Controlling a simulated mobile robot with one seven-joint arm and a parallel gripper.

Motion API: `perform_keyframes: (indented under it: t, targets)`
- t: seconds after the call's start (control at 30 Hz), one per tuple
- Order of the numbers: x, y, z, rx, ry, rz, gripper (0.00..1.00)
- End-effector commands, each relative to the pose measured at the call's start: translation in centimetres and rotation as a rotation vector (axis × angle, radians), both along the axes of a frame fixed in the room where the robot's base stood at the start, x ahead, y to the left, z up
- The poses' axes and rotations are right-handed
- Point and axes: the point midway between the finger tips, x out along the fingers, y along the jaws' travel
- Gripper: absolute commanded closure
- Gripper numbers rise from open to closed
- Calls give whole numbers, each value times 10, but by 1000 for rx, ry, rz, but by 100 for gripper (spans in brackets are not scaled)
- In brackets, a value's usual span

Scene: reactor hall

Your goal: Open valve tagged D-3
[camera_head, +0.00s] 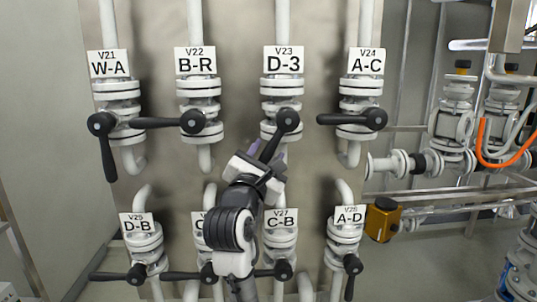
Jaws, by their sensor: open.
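The tag reading V23 D-3 (283,60) is third from the left in the upper row, on a white flanged valve (282,88). Its black lever (273,143) runs from the round hub (287,119) down and slightly left, at a slant. My gripper (266,153) is at the lower end of this lever, with its open fingers pointing up, one to each side of it. The lever's tip is hidden by the gripper, and I cannot tell whether the fingers touch it.
Neighbouring valves B-R (198,88) and A-C (361,88) have levers pointing left; the A-C lever (345,118) ends close right of the D-3 hub. W-A (116,92) has its lever down. Below are D-B (145,245), C-B (282,242) and A-D (343,238). My arm partly covers another tag.

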Motion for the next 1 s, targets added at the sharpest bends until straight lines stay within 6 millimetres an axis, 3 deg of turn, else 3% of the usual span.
perform_keyframes:
  t: [0.3,0.5,0.7,0.97,1.0]
  targets:
    - [-65,25,-21,1,-2,3,58]
    - [-97,37,-28,1,-1,1,58]
    - [-111,42,-31,1,1,0,58]
    - [-112,42,-31,1,1,0,58]
    - [-112,42,-31,1,1,0,62]
